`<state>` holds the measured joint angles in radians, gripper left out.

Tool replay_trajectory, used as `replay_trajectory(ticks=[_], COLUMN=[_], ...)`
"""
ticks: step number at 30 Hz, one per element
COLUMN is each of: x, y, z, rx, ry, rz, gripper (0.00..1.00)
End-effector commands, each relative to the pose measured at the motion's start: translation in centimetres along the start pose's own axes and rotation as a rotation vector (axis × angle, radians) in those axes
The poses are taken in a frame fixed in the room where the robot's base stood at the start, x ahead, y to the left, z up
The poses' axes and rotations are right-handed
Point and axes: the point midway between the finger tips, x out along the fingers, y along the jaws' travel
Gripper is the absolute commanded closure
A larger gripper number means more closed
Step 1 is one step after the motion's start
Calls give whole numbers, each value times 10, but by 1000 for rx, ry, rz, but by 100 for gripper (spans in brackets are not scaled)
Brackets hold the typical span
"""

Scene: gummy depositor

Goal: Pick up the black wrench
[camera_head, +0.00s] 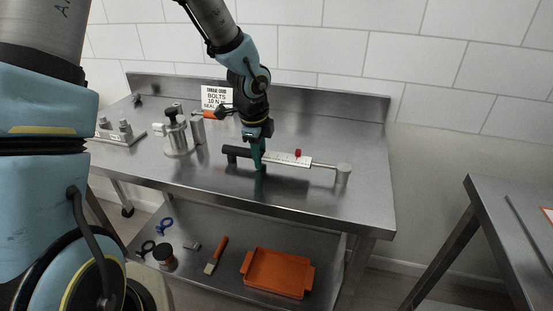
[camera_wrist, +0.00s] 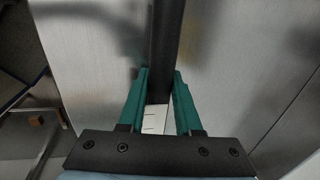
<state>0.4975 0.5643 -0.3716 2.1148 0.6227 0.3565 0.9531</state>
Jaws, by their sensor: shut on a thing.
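The black wrench (camera_head: 238,152) is at the middle of the steel table in the head view. It has a black handle on the left, a white marked scale with a red piece, and a thin silver shaft ending in a round silver head at right. My gripper (camera_head: 259,163) points down with its green fingers shut across it, near where handle and scale meet. In the wrist view the wrench (camera_wrist: 166,45) runs between the fingertips (camera_wrist: 160,72), black part ahead and white scale nearer. I cannot tell whether it touches the table.
The steel table (camera_head: 340,205) has a raised back edge. A metal fixture (camera_head: 176,138), an orange-handled tool (camera_head: 213,115) and a sign (camera_head: 213,97) stand left of my gripper. The lower shelf holds an orange tray (camera_head: 277,272) and small tools. Another table (camera_head: 510,235) is at right.

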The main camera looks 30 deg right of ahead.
Motion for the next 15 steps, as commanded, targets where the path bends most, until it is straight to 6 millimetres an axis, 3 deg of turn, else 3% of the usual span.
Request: replay_trajectory(ticks=[10,15], x=[-5,-30], y=[-2,-8], z=[0,1], rx=[-2,-3], ry=[0,0], rz=[-4,-7], gripper=[100,100])
